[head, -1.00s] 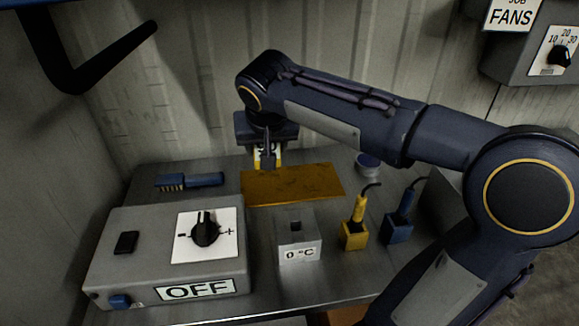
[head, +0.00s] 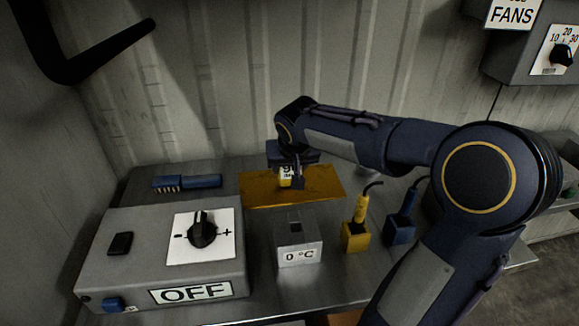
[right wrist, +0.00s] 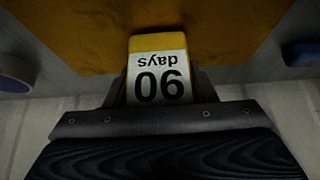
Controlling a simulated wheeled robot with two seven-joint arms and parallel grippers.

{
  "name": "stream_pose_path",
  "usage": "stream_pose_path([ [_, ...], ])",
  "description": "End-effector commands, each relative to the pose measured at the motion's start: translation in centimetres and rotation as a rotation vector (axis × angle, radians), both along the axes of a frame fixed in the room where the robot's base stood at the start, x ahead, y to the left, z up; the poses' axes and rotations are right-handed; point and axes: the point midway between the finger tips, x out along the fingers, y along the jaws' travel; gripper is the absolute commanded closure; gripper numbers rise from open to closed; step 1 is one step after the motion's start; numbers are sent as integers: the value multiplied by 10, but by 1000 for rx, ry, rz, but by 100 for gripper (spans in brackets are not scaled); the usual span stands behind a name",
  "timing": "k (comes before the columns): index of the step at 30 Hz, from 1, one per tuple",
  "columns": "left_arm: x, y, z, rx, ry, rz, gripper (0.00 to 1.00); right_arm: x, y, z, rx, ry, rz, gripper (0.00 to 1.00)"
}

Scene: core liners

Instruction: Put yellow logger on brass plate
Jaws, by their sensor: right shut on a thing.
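The yellow logger (head: 285,177) has a white label and is held in my right gripper (head: 291,183) over the brass plate (head: 262,196). In the right wrist view the logger (right wrist: 158,75) shows its yellow end and a label reading "90 days", upside down, between the jaws of the right gripper (right wrist: 160,90). The brass plate (right wrist: 90,35) fills the upper part of that view behind the logger. I cannot tell whether the logger touches the plate. My left gripper is not in view.
A blue brush (head: 188,182) lies left of the plate. A grey control box (head: 160,255) marked OFF stands front left. A grey block (head: 298,241) marked 0 °C, a yellow holder (head: 355,236) and a blue holder (head: 398,229) stand in front and to the right.

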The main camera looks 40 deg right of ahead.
Motion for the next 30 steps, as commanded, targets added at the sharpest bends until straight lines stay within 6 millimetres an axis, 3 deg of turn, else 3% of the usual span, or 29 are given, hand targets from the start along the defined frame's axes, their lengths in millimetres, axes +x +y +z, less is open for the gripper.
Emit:
stream_pose_path([
  [6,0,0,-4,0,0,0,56,0,0,-3,0,-1,0,75],
  [7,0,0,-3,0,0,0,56,0,0,-3,0,0,0,48],
  [12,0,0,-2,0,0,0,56,0,0,-2,0,0,-1,28],
  [23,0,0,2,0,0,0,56,-1,1,5,0,-1,0,28],
  [30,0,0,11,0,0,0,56,-19,11,45,-2,-6,0,28],
])
